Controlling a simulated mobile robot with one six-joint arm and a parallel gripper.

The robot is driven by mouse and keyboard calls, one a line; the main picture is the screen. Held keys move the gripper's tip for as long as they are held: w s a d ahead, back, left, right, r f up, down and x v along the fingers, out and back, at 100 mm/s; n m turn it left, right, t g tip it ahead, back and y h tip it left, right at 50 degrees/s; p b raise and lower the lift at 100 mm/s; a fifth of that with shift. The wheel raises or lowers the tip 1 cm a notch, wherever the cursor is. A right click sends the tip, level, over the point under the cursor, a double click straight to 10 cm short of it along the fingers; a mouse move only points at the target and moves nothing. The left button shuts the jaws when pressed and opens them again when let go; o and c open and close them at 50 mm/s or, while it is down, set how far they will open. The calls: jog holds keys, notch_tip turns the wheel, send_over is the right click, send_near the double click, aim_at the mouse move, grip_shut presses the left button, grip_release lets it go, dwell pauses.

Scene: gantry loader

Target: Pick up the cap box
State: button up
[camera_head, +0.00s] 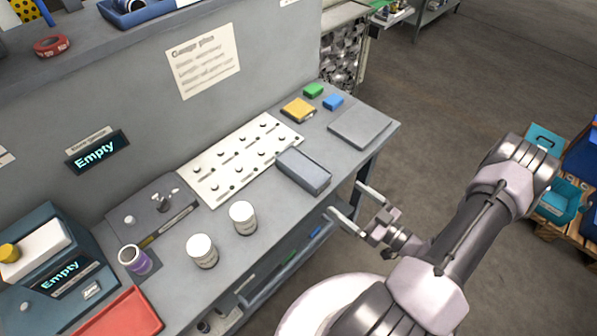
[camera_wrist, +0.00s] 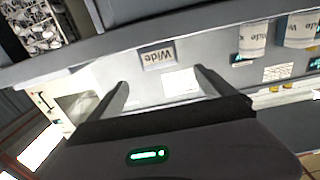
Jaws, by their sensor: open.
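No label in view reads as cap box, so I cannot tell for certain which thing it is. A closed grey-blue box (camera_head: 303,171) lies on the bench near its front edge, right of the white pegged plate. A yellow box (camera_head: 298,109) sits farther back on the bench. My gripper (camera_head: 345,199) is open and empty, beyond the bench's front edge, to the lower right of the grey-blue box and apart from it. In the wrist view my gripper (camera_wrist: 161,84) has its fingers spread with nothing between them, facing a grey surface with a "Wide" label (camera_wrist: 158,56).
White-lidded jars (camera_head: 202,251) and a purple cup (camera_head: 135,260) stand left on the bench. The white pegged plate (camera_head: 226,163) lies in the middle.

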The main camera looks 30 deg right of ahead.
aim_at(307, 169)
jog(key=b+x, duration=0.4)
jog(key=x, duration=1.2)
jog(key=shift+w+a+r, duration=0.1)
jog(key=shift+a, duration=0.05)
jog(key=c, duration=1.7)
